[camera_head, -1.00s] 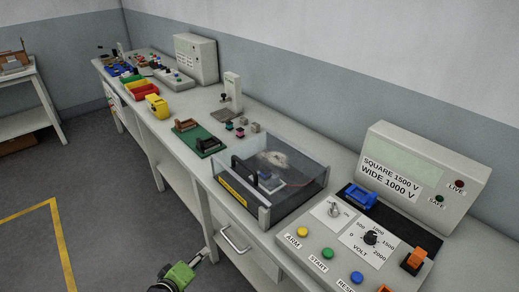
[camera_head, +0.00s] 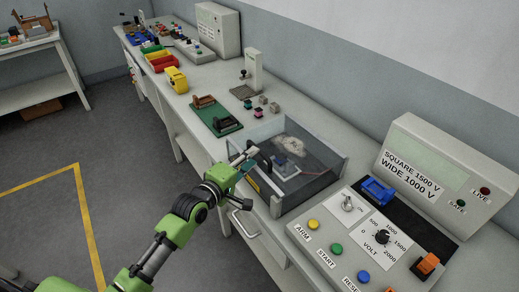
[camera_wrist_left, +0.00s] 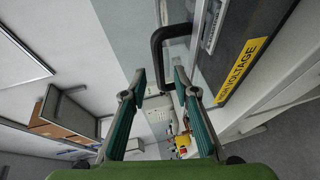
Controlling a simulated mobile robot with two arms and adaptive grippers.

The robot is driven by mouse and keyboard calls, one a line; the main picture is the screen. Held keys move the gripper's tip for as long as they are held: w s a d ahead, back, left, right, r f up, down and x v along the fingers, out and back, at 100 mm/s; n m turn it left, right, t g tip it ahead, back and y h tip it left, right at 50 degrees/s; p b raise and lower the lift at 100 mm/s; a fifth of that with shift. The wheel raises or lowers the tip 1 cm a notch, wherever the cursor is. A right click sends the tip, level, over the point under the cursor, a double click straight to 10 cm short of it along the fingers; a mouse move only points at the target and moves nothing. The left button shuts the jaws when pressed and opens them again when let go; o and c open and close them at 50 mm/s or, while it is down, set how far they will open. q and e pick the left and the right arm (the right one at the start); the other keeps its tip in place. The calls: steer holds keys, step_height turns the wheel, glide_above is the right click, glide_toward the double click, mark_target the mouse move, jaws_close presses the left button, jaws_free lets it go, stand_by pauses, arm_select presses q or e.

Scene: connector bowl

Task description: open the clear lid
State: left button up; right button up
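The clear lid (camera_head: 318,160) lies shut over a box on the bench, with a dark interior showing through it. Its black handle (camera_head: 264,160) stands at the front left; in the left wrist view the handle (camera_wrist_left: 157,58) is a black loop just ahead of the fingertips and roughly in line with the gap between them. My left gripper (camera_head: 246,159) is open and empty beside the handle; its two teal fingers (camera_wrist_left: 160,74) are apart in the left wrist view. I cannot tell whether a finger touches the handle. My right gripper is out of view.
A control panel (camera_head: 326,222) with buttons and a dial stands right of the box. A green board (camera_head: 216,126) and small blocks lie behind it. A drawer handle (camera_head: 243,224) juts out below. The floor at left is open.

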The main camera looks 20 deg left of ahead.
arm_select(q)
steer(key=shift+x, duration=2.75)
jaws_close()
